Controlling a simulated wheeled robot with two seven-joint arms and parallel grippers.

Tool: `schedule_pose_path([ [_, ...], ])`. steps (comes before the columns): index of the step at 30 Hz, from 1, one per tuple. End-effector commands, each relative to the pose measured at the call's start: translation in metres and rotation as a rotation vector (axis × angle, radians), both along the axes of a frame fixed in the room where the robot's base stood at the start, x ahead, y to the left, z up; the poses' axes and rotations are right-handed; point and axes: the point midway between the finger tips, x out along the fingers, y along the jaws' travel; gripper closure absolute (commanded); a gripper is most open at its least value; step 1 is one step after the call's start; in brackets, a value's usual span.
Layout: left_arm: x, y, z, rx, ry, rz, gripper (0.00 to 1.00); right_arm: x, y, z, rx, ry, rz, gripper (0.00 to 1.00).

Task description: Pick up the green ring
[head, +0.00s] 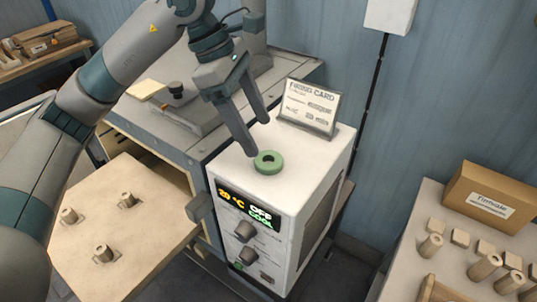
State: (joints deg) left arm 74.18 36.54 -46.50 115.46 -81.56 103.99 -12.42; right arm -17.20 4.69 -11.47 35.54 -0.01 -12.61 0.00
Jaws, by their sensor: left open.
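The green ring (268,162) lies flat on the white top of the dryer unit (310,180). Its centre hole faces up. My left gripper (258,138) comes down from above, with its two fingers spread apart. The nearer left fingertip is just left of the ring in the picture, and the other fingertip is behind it. The ring is not gripped; whether a fingertip touches it cannot be told. My right gripper is not in the head view.
A card in a stand (308,108) stands on the dryer top behind the ring. A wooden board with pegs (125,260) is at the lower left. A grey machine (190,125) stands behind. At right, a table holds a cardboard box (487,192) and wooden pieces.

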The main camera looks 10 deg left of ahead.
Motion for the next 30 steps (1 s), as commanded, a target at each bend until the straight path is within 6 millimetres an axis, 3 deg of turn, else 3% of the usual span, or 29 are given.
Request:
schedule_pose_path([
  [6,0.0,-0.005,-0.011,0.0,0.0,-0.001,0.32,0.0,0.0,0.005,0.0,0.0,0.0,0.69],
  [20,-0.001,-0.005,-0.015,0.0,0.001,0.0,0.32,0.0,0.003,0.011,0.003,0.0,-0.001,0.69],
  [30,-0.004,-0.012,-0.046,0.0,0.003,-0.001,0.32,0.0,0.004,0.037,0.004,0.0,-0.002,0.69],
])
